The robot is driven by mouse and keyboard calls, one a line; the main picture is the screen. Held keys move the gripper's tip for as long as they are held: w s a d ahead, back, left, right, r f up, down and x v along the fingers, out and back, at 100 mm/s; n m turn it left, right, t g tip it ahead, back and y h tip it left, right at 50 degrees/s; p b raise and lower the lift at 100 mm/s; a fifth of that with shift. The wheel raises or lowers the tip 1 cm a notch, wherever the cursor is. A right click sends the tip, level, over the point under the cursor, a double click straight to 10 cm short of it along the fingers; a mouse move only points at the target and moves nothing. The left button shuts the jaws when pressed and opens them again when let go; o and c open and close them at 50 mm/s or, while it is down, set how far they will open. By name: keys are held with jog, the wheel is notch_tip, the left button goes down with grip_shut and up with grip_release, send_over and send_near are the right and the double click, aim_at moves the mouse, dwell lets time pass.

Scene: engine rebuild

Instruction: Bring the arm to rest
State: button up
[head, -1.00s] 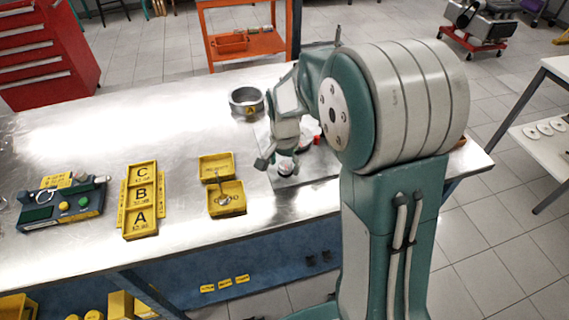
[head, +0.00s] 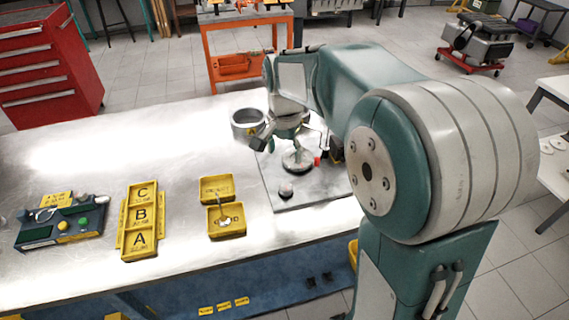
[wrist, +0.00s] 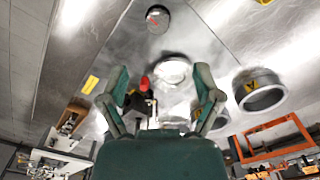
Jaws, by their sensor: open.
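My arm reaches over the metal workbench (head: 120,130), with my gripper (head: 275,138) in the air above the back of a grey plate (head: 310,198). In the wrist view my gripper (wrist: 162,95) shows two green fingers spread wide apart with nothing held between them. A small round dark-topped piece (head: 286,190) sits on the plate, in front of and below the gripper. It also shows at the top of the wrist view (wrist: 158,18). A round metal part (head: 298,161) stands on the plate below my gripper.
A metal ring (head: 249,124) stands left of my gripper. A red-topped item (head: 317,161) is close on the right. Yellow trays (head: 226,222), a lettered A-B-C rack (head: 139,222) and a control box (head: 62,224) lie left. The bench's back left is clear.

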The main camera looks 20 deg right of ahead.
jog(key=shift+r, duration=0.15)
dwell(0.3)
jog(key=s+r+n+t, duration=0.2)
jog(key=s+n, duration=0.2)
jog(key=s, duration=0.6)
jog(key=s+r+n+t, duration=0.2)
jog(key=s+n, duration=0.3)
jog(key=s, duration=0.6)
jog(key=shift+r+t, duration=0.25)
jog(key=shift+t, duration=0.55)
jog(key=shift+d, duration=0.15)
